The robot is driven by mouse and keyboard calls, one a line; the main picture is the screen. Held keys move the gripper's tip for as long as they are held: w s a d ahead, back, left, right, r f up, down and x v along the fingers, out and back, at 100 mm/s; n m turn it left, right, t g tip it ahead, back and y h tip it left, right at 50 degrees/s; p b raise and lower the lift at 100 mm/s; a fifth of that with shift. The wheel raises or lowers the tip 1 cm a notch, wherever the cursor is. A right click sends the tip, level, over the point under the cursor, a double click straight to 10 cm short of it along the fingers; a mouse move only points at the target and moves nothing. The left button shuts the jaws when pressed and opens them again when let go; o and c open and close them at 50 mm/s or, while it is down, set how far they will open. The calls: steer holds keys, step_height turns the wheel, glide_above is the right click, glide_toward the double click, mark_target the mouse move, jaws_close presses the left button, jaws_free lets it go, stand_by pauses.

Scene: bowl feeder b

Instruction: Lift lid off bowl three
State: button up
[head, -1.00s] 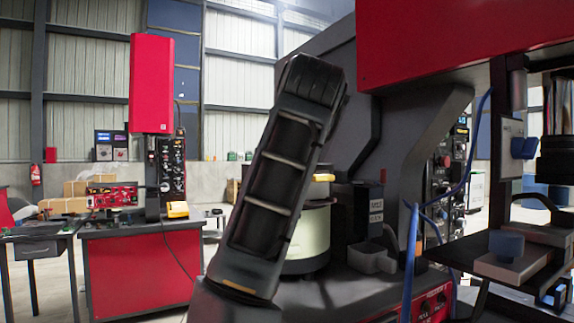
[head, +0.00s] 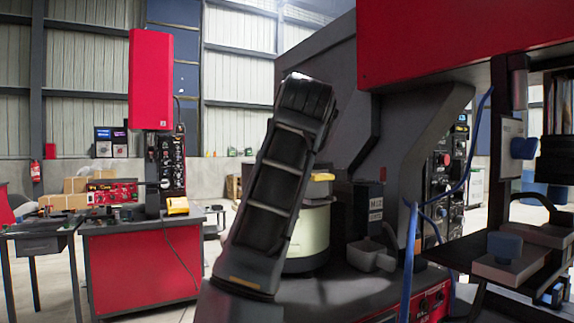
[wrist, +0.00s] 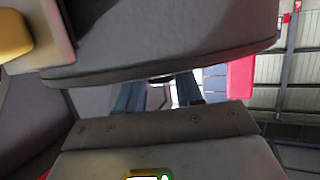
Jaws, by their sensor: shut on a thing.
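A pale cream cylindrical bowl (head: 314,232) stands on the machine bench in the head view, partly hidden behind my arm. A yellow piece (head: 321,177) shows at its top edge beside my arm. In the wrist view a large grey curved body, which looks like the lid (wrist: 180,40), fills the upper part. My gripper (wrist: 161,85) shows as two dark fingers below its rim, with the tips hidden behind it. The gripper is shut on what seems to be the lid. In the head view my arm hides the gripper. I cannot tell whether the lid is clear of a bowl.
A grey machine housing (head: 320,110) rises close behind the arm. Blue cables (head: 410,262) hang further right. A red workstation (head: 140,265) stands at left across open floor.

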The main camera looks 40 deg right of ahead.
jaws_close()
steer(key=shift+r, duration=0.1)
